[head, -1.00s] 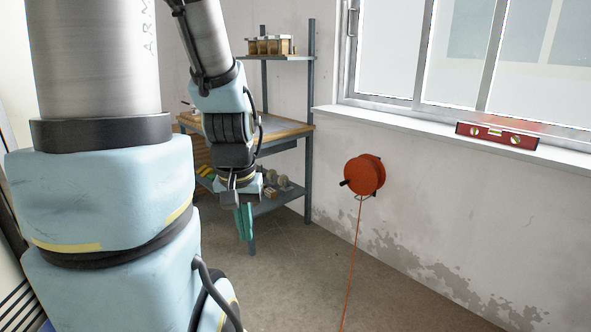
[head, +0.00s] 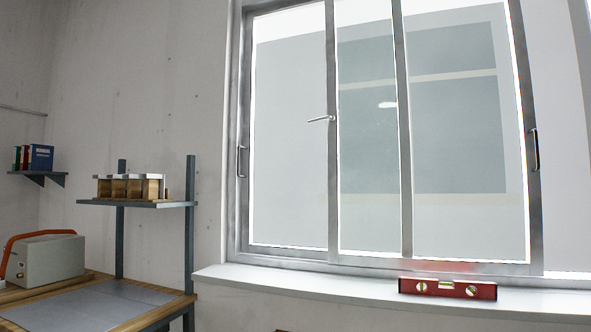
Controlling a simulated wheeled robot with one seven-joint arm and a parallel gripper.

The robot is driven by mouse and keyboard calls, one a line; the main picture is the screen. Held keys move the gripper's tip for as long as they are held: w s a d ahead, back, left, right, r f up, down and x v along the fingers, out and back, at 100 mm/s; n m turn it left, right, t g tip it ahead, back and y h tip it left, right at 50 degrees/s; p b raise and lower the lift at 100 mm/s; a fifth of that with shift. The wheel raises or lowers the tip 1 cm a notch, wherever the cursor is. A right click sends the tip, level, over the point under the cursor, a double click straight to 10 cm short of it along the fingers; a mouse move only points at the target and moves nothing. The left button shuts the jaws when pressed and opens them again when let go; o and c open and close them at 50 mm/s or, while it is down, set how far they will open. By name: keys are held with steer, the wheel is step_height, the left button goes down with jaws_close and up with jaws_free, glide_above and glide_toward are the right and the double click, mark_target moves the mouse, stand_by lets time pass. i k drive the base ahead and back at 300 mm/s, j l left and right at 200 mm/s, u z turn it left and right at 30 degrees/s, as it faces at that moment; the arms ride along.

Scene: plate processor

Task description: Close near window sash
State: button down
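The sliding window (head: 332,200) fills the upper right in the head view. Its two sashes appear to overlap in the middle, between two grey upright stiles. One bar handle (head: 241,161) is on the left stile, and another bar handle (head: 534,150) is on the right stile. A small lever (head: 321,119) sticks out at the middle stile. To the right of the right handle is a bright area, then another grey upright at the picture's edge. I cannot tell for sure which sash is the near one. My gripper is not in view.
A red spirit level (head: 447,288) lies on the white window sill (head: 330,284). At the left stand a workbench (head: 130,290) with a grey machine (head: 46,258), a shelf (head: 135,204) holding wooden boxes, and a small wall shelf (head: 40,175) with binders.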

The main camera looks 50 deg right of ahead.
mark_target(533, 267)
steer(key=i+j+z, duration=0.15)
steer(key=i+z, duration=0.35)
steer(key=i, duration=0.2)
steer(key=i+l+z, duration=0.15)
steer(key=i+z, duration=0.15)
steer(key=z, duration=0.2)
steer(key=i+z, duration=0.3)
steer(key=z, duration=0.2)
steer(key=i+j+z, duration=0.1)
steer(key=i+z, duration=0.2)
steer(key=z, duration=0.2)
